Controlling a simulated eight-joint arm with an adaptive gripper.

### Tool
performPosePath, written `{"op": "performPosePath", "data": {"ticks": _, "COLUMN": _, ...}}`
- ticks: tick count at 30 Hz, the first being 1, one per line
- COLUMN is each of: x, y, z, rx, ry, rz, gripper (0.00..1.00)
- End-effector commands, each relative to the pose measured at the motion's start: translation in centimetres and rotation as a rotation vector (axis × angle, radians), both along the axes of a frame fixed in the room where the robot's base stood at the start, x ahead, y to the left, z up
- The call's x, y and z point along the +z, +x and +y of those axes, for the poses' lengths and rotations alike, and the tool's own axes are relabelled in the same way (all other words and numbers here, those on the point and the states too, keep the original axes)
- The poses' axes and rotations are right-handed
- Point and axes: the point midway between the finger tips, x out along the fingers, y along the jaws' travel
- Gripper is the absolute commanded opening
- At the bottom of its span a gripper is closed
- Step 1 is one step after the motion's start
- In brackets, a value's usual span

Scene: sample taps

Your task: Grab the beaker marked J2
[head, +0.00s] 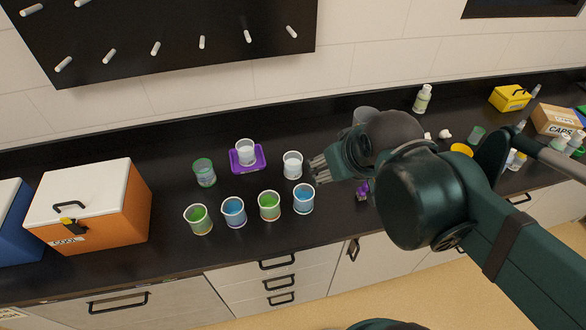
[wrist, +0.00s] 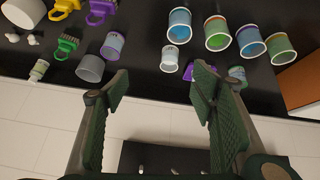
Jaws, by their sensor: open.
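Several beakers stand on the black counter; I cannot read any marking, so I cannot tell which is J2. The front row has a green beaker (head: 198,219), a blue beaker (head: 233,211), another green beaker (head: 269,205) and another blue beaker (head: 303,198). Behind them are a green-rimmed beaker (head: 204,172), a whitish beaker (head: 245,151) on a purple tray (head: 236,168), and a pale beaker (head: 292,164). My gripper (head: 318,170) is open and empty, just right of the pale beaker. In the wrist view, the pale beaker (wrist: 169,60) shows beyond the open fingers (wrist: 160,84).
An orange cooler (head: 118,222) stands at the left. A grey cylinder (head: 365,116) stands behind my gripper; a purple container (wrist: 113,44) shows near it in the wrist view. A bottle (head: 422,98), yellow box (head: 510,98) and carton (head: 556,121) are to the right. A black pegboard (head: 180,30) hangs behind.

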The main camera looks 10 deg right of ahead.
Motion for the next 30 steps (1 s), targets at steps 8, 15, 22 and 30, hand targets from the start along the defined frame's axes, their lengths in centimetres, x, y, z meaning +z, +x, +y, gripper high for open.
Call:
{"op": "performPosePath", "data": {"ticks": 8, "x": -1.0, "y": 2.9, "z": 0.3, "rx": 0.224, "ry": -0.18, "rz": 0.034, "gripper": 0.56}}
{"op": "performPosePath", "data": {"ticks": 15, "x": -2.3, "y": 5.5, "z": 0.7, "rx": 0.437, "ry": -0.346, "rz": 0.069, "gripper": 0.56}}
{"op": "performPosePath", "data": {"ticks": 22, "x": -3.8, "y": 8.0, "z": 1.2, "rx": 0.643, "ry": -0.501, "rz": 0.104, "gripper": 0.56}}
{"op": "performPosePath", "data": {"ticks": 30, "x": -5.8, "y": 10.9, "z": 1.9, "rx": 0.885, "ry": -0.677, "rz": 0.151, "gripper": 0.56}}
